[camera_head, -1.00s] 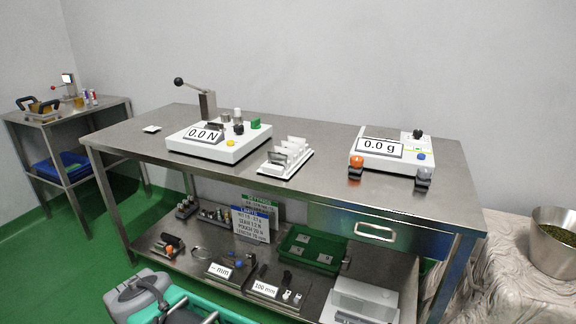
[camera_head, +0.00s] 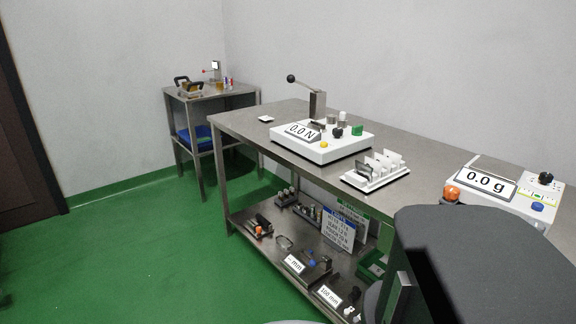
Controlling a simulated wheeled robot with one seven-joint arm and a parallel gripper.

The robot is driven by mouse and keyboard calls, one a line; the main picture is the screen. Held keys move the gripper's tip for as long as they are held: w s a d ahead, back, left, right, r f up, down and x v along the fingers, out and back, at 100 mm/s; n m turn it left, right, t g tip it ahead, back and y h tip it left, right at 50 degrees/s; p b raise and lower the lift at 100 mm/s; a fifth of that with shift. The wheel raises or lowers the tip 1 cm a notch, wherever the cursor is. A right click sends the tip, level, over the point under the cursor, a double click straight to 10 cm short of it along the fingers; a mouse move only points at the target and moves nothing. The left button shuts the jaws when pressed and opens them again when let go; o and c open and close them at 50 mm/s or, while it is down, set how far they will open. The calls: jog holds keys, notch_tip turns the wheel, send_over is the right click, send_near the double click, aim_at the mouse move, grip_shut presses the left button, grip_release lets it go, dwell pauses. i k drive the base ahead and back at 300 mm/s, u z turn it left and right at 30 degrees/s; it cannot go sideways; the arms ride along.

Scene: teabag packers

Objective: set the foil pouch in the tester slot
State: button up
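The tester (camera_head: 322,146) is a white box on the steel bench with a "0.0 N" display, a black-knobbed lever on a post and small knobs. Its slot is too small to make out. Just right of it, a white rack (camera_head: 376,181) holds several upright pale flat pieces (camera_head: 384,160). I cannot tell for sure which of them is the foil pouch. A small white square (camera_head: 266,119) lies flat at the bench's far left end. A dark grey part of my arm fills the lower right and hides the bench's near right part. My gripper is not visible.
A scale (camera_head: 487,184) reading "0.0 g" stands at the bench's right. The lower shelf holds tools, labels and a sign (camera_head: 339,233). A side table (camera_head: 211,98) with a blue bin (camera_head: 196,139) below stands at the back. The green floor (camera_head: 150,240) at left is clear.

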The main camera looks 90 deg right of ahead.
aim_at(318, 128)
jog(key=u, duration=0.35)
jog(key=k, duration=0.8)
jog(key=z, duration=1.45)
